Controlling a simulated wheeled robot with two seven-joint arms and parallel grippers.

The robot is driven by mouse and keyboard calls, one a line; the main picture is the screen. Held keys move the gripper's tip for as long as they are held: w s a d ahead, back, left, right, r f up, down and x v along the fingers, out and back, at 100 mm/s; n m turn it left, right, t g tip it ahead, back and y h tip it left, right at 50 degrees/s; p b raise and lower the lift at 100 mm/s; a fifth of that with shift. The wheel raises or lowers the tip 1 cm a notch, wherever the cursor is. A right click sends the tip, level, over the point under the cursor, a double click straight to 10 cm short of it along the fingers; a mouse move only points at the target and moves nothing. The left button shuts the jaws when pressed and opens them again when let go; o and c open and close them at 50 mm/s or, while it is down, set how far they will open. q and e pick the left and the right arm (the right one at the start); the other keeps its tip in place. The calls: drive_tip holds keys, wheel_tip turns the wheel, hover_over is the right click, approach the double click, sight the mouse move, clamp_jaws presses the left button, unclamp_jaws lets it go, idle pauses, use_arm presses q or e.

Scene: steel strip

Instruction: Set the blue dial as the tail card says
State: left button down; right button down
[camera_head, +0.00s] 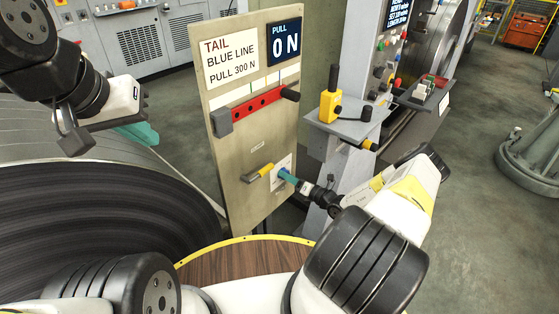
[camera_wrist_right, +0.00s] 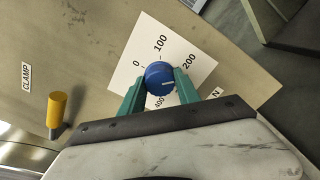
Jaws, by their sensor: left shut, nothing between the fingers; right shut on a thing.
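The tail card (camera_head: 230,59) on the beige panel reads "TAIL BLUE LINE PULL 300 N". The display (camera_head: 285,42) beside it reads "PULL 0 N". The blue dial (camera_wrist_right: 159,75) sits on a white scale plate (camera_wrist_right: 150,38); 0, 100, 200 and 400 show, and the 300 mark is hidden by my gripper. My right gripper (camera_wrist_right: 160,84) is shut on the dial, one teal finger on each side; it also shows in the head view (camera_head: 284,174). I cannot tell where the dial points. My left gripper (camera_head: 145,134) is shut and empty, left of the panel.
A yellow clamp handle (camera_head: 265,170) sticks out left of the dial, also in the wrist view (camera_wrist_right: 57,108). A red bar (camera_head: 258,104) crosses the panel above. A large dark coil (camera_head: 90,180) fills the left. A yellow lever box (camera_head: 329,103) stands on a shelf right of the panel.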

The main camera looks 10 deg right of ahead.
drive_tip(key=shift+d+m, duration=0.1)
drive_tip(key=shift+m, duration=4.2)
drive_tip(key=c, duration=0.9)
unclamp_jaws()
drive_tip(key=v, duration=0.7)
drive_tip(key=shift+s+d, duration=0.25)
drive_tip(key=shift+s, duration=0.05)
